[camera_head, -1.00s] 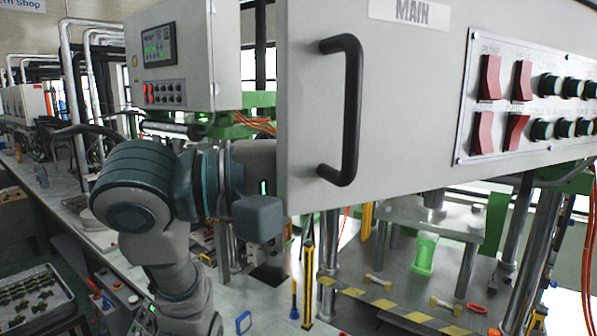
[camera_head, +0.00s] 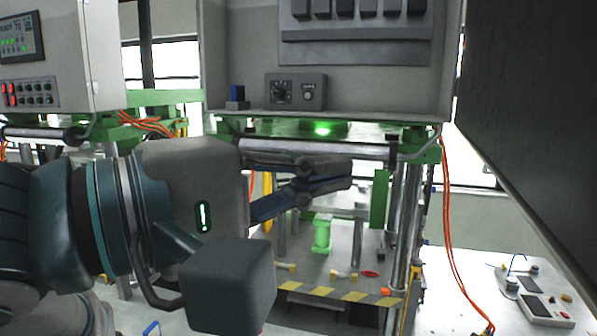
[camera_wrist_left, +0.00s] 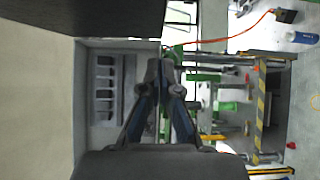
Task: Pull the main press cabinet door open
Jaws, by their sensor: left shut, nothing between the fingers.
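The main press cabinet door (camera_head: 530,100) stands swung wide open at the right of the head view, its dark inner face towards me. Its handle and outer face are hidden. The open cabinet (camera_head: 350,75) shows its pale interior with a row of dark modules; the interior also shows in the wrist view (camera_wrist_left: 105,95). My left gripper (camera_head: 349,172) is just below the cabinet, fingers pointing right, closed together and empty, apart from the door. Its fingers show in the wrist view (camera_wrist_left: 163,70). My right gripper is not in view.
A second control cabinet (camera_head: 60,60) stands at the left. Below the gripper is the press bed with yellow-black striped edge (camera_head: 340,294) and a green part (camera_head: 322,235). Orange cables (camera_head: 450,240) hang at the right. A white device (camera_head: 545,308) lies on the bench.

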